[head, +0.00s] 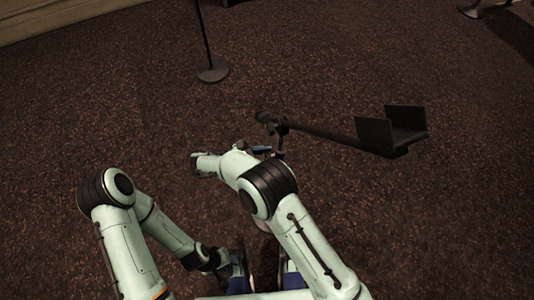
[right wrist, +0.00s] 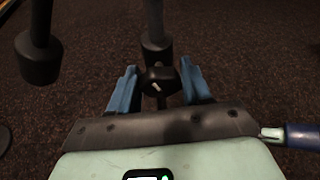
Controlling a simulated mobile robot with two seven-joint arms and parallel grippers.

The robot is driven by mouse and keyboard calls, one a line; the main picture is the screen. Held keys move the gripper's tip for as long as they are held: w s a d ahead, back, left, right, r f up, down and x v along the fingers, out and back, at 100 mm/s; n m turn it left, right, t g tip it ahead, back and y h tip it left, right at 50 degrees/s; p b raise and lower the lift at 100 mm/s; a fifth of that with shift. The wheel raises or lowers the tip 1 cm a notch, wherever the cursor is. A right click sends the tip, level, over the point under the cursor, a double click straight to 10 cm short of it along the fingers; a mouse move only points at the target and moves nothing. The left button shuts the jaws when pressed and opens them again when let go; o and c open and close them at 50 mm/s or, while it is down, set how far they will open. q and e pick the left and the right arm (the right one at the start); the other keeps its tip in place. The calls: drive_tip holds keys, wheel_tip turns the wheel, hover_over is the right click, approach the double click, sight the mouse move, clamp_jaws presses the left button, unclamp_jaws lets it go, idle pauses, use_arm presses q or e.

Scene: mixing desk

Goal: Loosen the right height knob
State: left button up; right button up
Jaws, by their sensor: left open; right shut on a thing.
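The right height knob (right wrist: 160,82) is a small black knob with a pale mark, on a dark upright post (right wrist: 154,25) in the right wrist view. My right gripper (right wrist: 160,78) has its blue fingers on either side of the knob and is shut on it. In the head view the right gripper (head: 262,150) is beside the post of the black stand (head: 325,133), and my arm hides part of it. The knob cannot be made out there. My left gripper (head: 234,264) is low in the head view, away from the stand, open, and partly hard to make out.
The stand's dark bar reaches right to two upright plates (head: 376,132). A separate post on a round base (head: 212,72) stands at the back. Another dark post (right wrist: 38,62) is at the left in the right wrist view. Carpet around the stand is mostly clear.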

idle(0.3)
drive_tip(key=o, duration=1)
drive_tip(key=shift+d, duration=0.1)
drive_tip(key=shift+c, duration=0.2)
drive_tip(key=v, duration=1.3)
drive_tip(key=shift+a, duration=0.2)
drive_tip(key=shift+w+r, duration=0.1)
